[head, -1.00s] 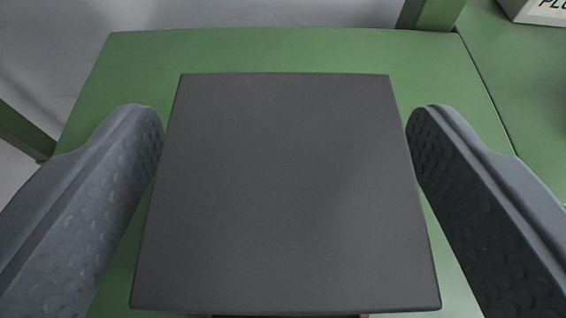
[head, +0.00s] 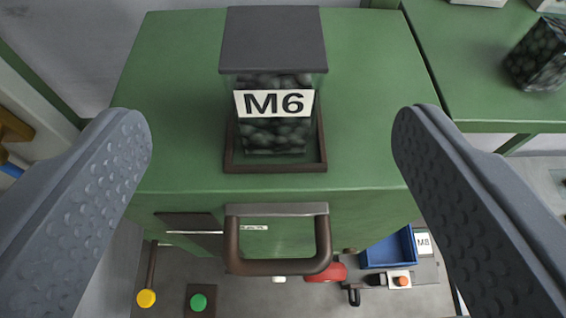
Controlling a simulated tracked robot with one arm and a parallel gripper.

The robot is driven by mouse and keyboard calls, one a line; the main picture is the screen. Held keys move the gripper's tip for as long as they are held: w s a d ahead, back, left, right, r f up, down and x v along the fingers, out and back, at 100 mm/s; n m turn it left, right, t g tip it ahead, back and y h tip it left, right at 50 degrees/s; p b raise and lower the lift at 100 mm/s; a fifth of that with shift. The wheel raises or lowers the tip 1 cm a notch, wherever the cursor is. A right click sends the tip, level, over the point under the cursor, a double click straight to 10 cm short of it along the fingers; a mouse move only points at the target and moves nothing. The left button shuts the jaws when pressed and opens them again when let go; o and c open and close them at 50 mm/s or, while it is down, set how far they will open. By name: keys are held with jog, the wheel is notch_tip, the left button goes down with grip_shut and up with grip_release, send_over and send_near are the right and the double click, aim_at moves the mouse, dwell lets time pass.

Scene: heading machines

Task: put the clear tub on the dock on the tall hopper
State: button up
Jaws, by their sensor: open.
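A clear tub (head: 275,133) with a dark grey lid, dark pieces inside and an M6 label stands upright on top of a tall green machine (head: 375,110), apparently the tall hopper. Its base sits within a low brown frame (head: 230,167), apparently the dock. My gripper (head: 272,140) is open and empty. Its two fingers show wide apart at the left and right, with the tub between them in the picture but farther away; neither finger touches it.
A brown handle (head: 278,267) juts from the machine's front. Below are a yellow knob (head: 146,298), a green button (head: 198,302) and a blue bin (head: 391,249) beside an M8 label. Another clear container (head: 540,56) with dark pieces stands on the green surface at right.

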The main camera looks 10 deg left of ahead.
jog(key=shift+s+d+r, duration=0.1)
jog(key=shift+s+r, duration=0.05)
jog(key=shift+s, duration=0.2)
jog(key=s+d+m+t+h, duration=0.2)
jog(key=s+d, duration=0.2)
jog(key=d, duration=0.7)
jog(key=s+d+f+m+h, duration=0.1)
jog(key=s+d+f, duration=0.3)
jog(key=s+f, duration=0.3)
jog(key=shift+s+d+f+t+h, duration=0.2)
jog(key=shift+d+f+t+h, duration=0.1)
jog(key=shift+f, duration=0.45)
